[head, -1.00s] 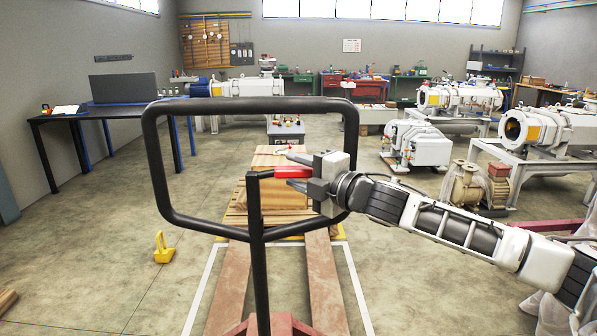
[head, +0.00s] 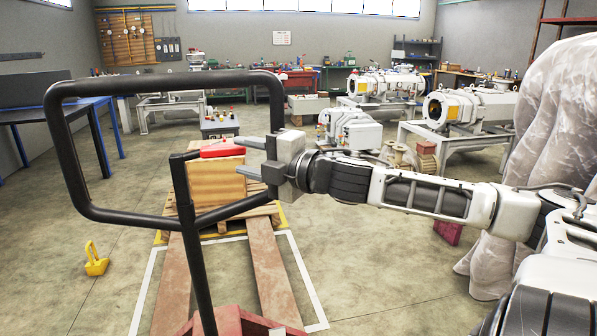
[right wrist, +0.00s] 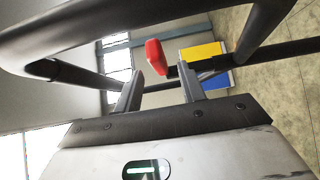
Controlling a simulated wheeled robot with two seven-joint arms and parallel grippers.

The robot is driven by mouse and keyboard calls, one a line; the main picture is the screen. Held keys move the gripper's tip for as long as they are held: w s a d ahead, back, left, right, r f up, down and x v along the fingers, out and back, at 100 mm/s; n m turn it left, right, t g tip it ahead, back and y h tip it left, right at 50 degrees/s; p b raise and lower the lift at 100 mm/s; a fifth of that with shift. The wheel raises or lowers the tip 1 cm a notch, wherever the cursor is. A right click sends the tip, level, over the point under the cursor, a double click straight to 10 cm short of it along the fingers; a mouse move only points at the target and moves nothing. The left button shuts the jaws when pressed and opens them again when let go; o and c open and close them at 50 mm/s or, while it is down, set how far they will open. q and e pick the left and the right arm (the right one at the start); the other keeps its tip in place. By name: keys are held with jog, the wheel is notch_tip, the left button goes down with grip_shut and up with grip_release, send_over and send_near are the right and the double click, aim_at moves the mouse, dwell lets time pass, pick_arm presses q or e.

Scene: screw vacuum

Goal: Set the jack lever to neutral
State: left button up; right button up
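The jack has a black loop handle (head: 165,78) on a dark upright post (head: 190,230). The red jack lever (head: 222,149) sticks out to the right from the top of the post, roughly level. My right gripper (head: 243,157) is open, its two fingers pointing left at the lever's free end. In the right wrist view the red lever (right wrist: 156,57) shows beyond and between the spread fingertips (right wrist: 160,66); no grip on it is seen. Whether a finger touches it, I cannot tell. My left gripper is out of view.
A yellow object (head: 96,260) lies on the floor at left. A translucent draped sheet (head: 550,110) hangs close at right, behind my arm. Pumps on stands (head: 465,110) are farther back.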

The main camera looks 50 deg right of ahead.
jog(key=shift+s+d, duration=0.15)
jog(key=shift+s, duration=0.4)
pick_arm(q)
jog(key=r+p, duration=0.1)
jog(key=p, duration=0.2)
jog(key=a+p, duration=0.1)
jog(key=p, duration=0.2)
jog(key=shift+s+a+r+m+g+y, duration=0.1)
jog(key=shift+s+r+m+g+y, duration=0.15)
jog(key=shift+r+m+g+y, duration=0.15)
pick_arm(e)
jog(key=v, duration=0.9)
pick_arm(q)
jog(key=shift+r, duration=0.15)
